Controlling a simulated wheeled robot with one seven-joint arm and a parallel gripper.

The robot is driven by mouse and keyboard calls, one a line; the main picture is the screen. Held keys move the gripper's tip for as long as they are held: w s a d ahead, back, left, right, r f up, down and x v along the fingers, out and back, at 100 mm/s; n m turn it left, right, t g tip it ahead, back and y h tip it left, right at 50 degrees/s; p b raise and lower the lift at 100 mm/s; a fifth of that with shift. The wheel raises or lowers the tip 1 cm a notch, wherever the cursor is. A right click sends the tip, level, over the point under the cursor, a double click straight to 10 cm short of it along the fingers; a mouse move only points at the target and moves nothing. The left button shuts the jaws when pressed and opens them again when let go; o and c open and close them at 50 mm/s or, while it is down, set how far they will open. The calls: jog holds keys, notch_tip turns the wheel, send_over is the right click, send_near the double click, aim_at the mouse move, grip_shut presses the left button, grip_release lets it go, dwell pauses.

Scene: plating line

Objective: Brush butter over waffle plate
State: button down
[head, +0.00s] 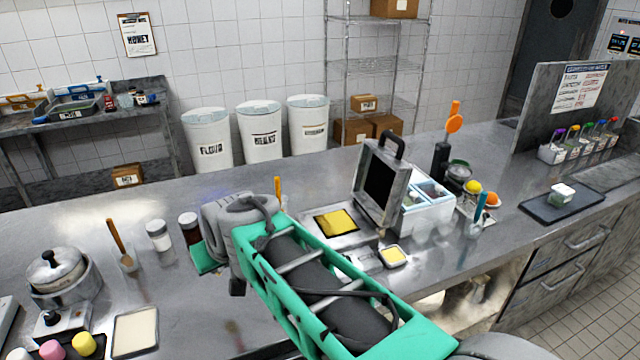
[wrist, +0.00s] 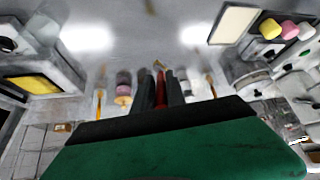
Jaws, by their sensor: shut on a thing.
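The waffle iron stands open on the counter, its dark lid (head: 381,180) raised. Its lower waffle plate (head: 336,222) looks yellow and also shows at the left of the wrist view (wrist: 32,84). A small dish of yellow butter (head: 394,256) sits in front of the iron. In the wrist view my gripper (wrist: 161,90) is shut on a slim red-handled brush (wrist: 160,84) with a pale tip. It is over the counter, left of the iron in the head view, where my arm hides the brush and most of the gripper. Contact with any surface cannot be told.
A wooden-handled utensil (head: 119,245), a white-lidded jar (head: 158,236) and a pot (head: 63,275) stand left. A cream tray (head: 135,332) lies at the front left. A white bin (head: 428,212) and an orange-topped bottle (head: 441,150) stand right of the iron.

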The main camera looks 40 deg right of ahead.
jog(key=w+d+r+m+h, duration=0.1)
jog(key=d+r, duration=0.2)
jog(key=d, duration=0.6)
jog(key=w+d+r+m, duration=0.1)
jog(key=d+r, duration=0.1)
jog(key=d, duration=0.7)
jog(key=s+d+r+m+h, duration=0.1)
jog(key=s+d+r, duration=0.1)
jog(key=d, duration=0.5)
jog(key=s+d+r, duration=0.1)
jog(key=s+d, duration=0.2)
jog(key=d, duration=0.4)
notch_tip(320, 180, down, 5)
jog(key=b, duration=0.3)
jog(key=shift+d+r, duration=0.1)
jog(key=shift+d, duration=0.05)
